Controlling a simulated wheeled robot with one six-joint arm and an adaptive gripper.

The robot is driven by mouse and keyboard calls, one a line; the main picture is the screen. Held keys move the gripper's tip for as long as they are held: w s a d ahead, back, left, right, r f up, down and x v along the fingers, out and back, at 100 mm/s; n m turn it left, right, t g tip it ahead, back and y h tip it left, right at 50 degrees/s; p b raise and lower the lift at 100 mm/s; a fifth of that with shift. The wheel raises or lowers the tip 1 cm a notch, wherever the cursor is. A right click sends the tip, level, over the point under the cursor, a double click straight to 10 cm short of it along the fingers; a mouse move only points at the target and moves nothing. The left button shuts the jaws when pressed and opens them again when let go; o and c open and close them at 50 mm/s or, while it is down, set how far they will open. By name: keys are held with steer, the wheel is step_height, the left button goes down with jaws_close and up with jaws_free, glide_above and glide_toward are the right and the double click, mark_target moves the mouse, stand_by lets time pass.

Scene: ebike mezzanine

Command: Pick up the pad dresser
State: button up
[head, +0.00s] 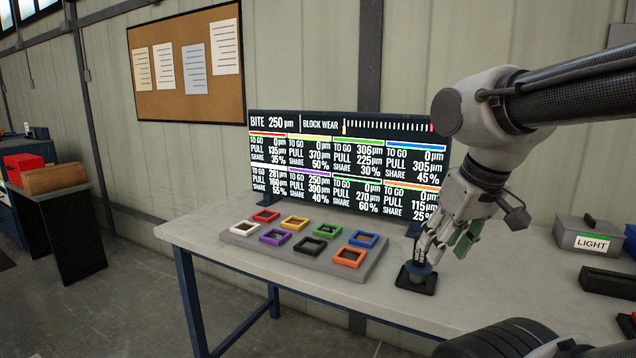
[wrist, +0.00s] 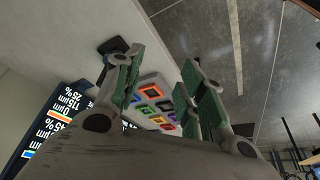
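The black base (wrist: 112,45) shows there beyond the left finger, which hides most of the tool.
A grey board (head: 300,259) with several coloured square frames lies left of the tool. A display panel (head: 345,160) stands behind it. A grey box marked LIGHT (head: 590,240) and a black tray (head: 607,282) are at the right. Bare tabletop (head: 510,285) lies between.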

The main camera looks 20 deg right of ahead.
steer(key=shift+o, duration=1.3)
steer(key=n+g+y, duration=0.1)
steer(key=n+y, duration=0.2)
steer(key=n, duration=0.6)
glide_toward(416, 246)
steer(key=f, duration=0.1)
steer(key=w+f, duration=0.1)
steer(key=shift+w+d+f, duration=0.15)
steer(key=shift+w+f, duration=0.15)
steer(key=shift+f, duration=0.05)
steer(key=shift+w+d+f, duration=0.15)
steer(key=shift+f, duration=0.15)
steer(key=x, duration=0.7)
steer(key=shift+w+a+f, duration=0.1)
steer(key=shift+a+f, duration=0.1)
steer(key=shift+a, duration=0.05)
steer(key=shift+c, duration=0.2)
steer(key=c, duration=1)
